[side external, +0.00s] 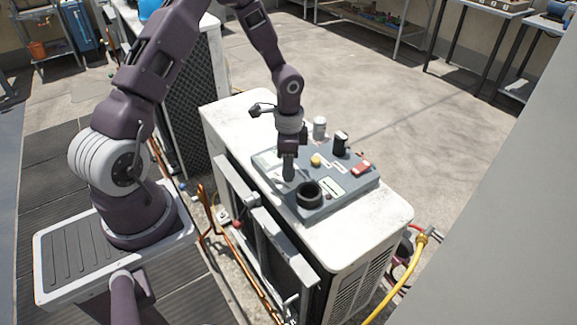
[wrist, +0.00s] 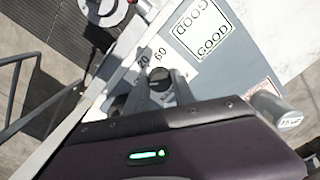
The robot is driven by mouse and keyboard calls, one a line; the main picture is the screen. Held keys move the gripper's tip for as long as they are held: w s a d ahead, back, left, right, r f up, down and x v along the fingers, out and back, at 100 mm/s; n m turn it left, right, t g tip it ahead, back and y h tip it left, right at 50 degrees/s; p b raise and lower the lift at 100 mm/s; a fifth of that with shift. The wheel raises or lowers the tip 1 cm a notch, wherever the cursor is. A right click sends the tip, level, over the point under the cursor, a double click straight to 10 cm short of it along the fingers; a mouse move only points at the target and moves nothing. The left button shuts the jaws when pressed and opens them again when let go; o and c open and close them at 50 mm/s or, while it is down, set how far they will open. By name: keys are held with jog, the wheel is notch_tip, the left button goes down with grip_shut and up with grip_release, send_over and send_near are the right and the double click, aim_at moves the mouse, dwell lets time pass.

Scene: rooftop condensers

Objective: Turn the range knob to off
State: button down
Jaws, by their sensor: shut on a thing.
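The range knob is a small dark round knob (wrist: 160,76) on a white dial plate marked with 20 and 60 in the wrist view. My gripper (wrist: 160,88) is shut on it, one finger at each side. In the side external view my gripper (side external: 289,178) points straight down onto the left part of the grey control panel (side external: 345,197), and it hides the knob there. The knob's pointer is too small to read, and the off mark cannot be made out.
The panel lies on a white condenser unit (side external: 372,228). Near my gripper stand a black ring-shaped part (side external: 310,194), a yellow button (side external: 316,160), a red switch (side external: 361,168), a black cylinder (side external: 340,145) and a pale cylinder (side external: 320,128). A yellow hose (side external: 402,280) runs at the right.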

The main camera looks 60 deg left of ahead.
jog(key=shift+w+n, duration=0.1)
jog(key=shift+n, duration=0.2)
dwell(0.4)
jog(key=c, duration=1.1)
grip_release()
jog(key=shift+o, duration=0.2)
jog(key=shift+r, duration=0.1)
notch_tip(320, 180, up, 7)
jog(key=shift+r, duration=0.2)
jog(key=s+d+r+n+t+y, duration=0.1)
jog(key=s+d+r+n, duration=0.2)
jog(key=r, duration=0.5)
jog(key=s+d+r+t+y, duration=0.1)
jog(key=s+d+r+t, duration=0.15)
jog(key=s+r, duration=0.45)
jog(key=s+d+r+n+t+h, duration=0.2)
jog(key=s+d+r, duration=0.3)
jog(key=s, duration=0.6)
jog(key=shift+d+r+n, duration=0.35)
jog(key=shift+r+n, duration=0.3)
jog(key=shift+n, duration=0.15)
